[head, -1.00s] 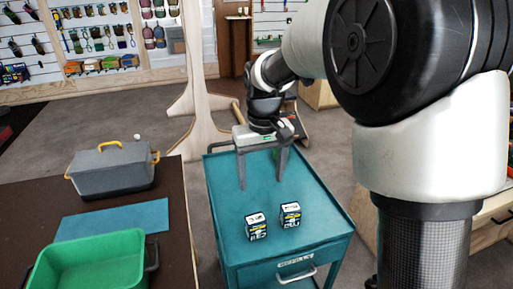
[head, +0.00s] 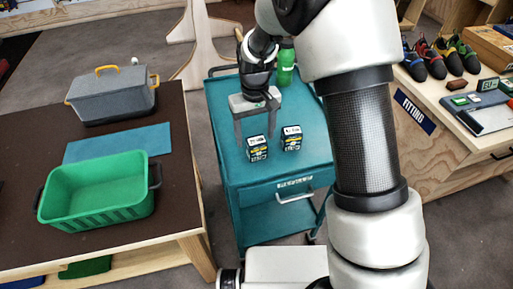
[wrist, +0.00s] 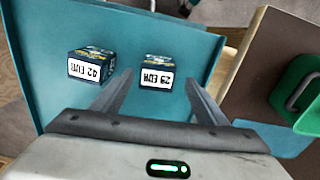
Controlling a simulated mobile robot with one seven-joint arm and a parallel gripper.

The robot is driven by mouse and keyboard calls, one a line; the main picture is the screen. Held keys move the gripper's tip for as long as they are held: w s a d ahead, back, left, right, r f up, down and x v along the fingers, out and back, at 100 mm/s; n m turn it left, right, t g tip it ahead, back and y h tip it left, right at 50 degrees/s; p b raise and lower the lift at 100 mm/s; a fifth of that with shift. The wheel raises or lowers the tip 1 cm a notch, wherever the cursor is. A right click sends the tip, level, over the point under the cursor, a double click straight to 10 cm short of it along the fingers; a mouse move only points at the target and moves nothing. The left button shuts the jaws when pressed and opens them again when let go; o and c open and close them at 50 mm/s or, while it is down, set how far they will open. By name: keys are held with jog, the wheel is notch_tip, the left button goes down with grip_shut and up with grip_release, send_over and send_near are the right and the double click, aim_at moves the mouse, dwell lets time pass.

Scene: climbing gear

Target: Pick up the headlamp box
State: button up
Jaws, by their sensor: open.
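I cannot tell from the print which one is the headlamp box. My gripper (head: 256,140) is open, pointing down, its fingers toward the left box.
A green bottle (head: 286,68) stands at the cart's back. A brown table (head: 180,195) at left holds a green crate (head: 98,212), a blue mat (head: 118,143) and a grey toolbox (head: 112,98). A wooden counter (head: 440,140) with shoes is at right.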

aim_at(256, 140)
jog(key=f, duration=0.5)
jog(key=shift+w+d, duration=0.15)
jog(key=shift+w, duration=0.05)
jog(key=c, duration=1.2)
notch_tip(256, 140, up, 9)
jog(key=shift+d+r, duration=0.1)
jog(key=shift+s+d+r+p, duration=0.15)
jog(key=shift+d+r+p, duration=0.5)
jog(key=shift+d+p, duration=0.05)
jog(key=s+d+r+m+p, duration=0.1)
jog(key=s+d+m+p, duration=0.1)
jog(key=d, duration=0.4)
jog(key=s+d+r+m+p, duration=0.2)
jog(key=s+d+p, duration=0.1)
jog(key=d, duration=0.3)
jog(key=shift+s+d+p, duration=0.3)
jog(key=shift+d, duration=0.1)
